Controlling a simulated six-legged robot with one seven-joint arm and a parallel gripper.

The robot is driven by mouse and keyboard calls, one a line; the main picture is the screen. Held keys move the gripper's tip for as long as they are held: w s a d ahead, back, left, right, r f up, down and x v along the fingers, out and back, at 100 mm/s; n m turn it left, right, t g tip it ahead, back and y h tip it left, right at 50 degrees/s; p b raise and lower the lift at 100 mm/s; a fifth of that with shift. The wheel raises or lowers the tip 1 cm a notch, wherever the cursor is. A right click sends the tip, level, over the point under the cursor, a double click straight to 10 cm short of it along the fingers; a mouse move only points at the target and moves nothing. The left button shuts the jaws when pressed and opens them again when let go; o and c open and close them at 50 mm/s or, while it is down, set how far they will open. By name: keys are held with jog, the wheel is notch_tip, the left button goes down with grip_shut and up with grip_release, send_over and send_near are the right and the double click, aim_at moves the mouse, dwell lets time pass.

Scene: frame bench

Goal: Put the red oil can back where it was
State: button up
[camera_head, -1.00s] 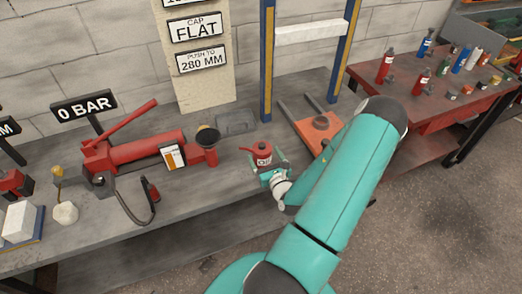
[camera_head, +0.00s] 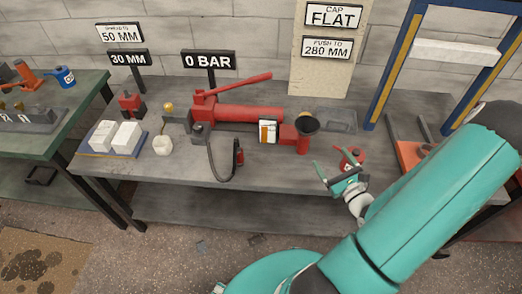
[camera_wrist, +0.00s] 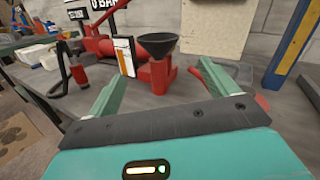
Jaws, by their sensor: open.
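The red oil can (camera_head: 352,156) stands on the grey bench, to the right of the red pump and its black funnel. My gripper (camera_head: 335,174) is open and empty, just in front of the can and slightly to its left. The two look close together; I cannot tell if they touch. A red piece (camera_wrist: 262,104) beyond the right finger looks like the can, mostly hidden.
The red pump (camera_head: 245,114) with a hose and the funnel (camera_head: 306,125) stand left of the can. A grey tray (camera_head: 336,121) lies behind it, and a blue-and-yellow frame (camera_head: 395,62) rises to the right.

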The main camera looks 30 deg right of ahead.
jog(key=a+r+n+g+y, duration=0.4)
jog(key=a+n+g, duration=0.1)
jog(key=a+n, duration=0.25)
jog(key=w+a+r+n+g+y, duration=0.1)
jog(key=a+r+n+g+y, duration=0.4)
jog(key=a, duration=0.4)
jog(key=a+r+n+g+y, duration=0.2)
jog(key=a+n+g+y, duration=0.15)
jog(key=a+n, duration=0.45)
jog(key=s+a+r+n+h, duration=0.2)
jog(key=s+r+n+h, duration=0.1)
jog(key=r+n+h, duration=0.2)
jog(key=s+a+r+n+h, duration=0.2)
jog(key=r+n+h, duration=0.4)
jog(key=r+n, duration=0.3)
jog(key=shift+s+r+t, duration=0.35)
jog(key=shift+s+r, duration=0.1)
jog(key=shift+h, duration=0.25)
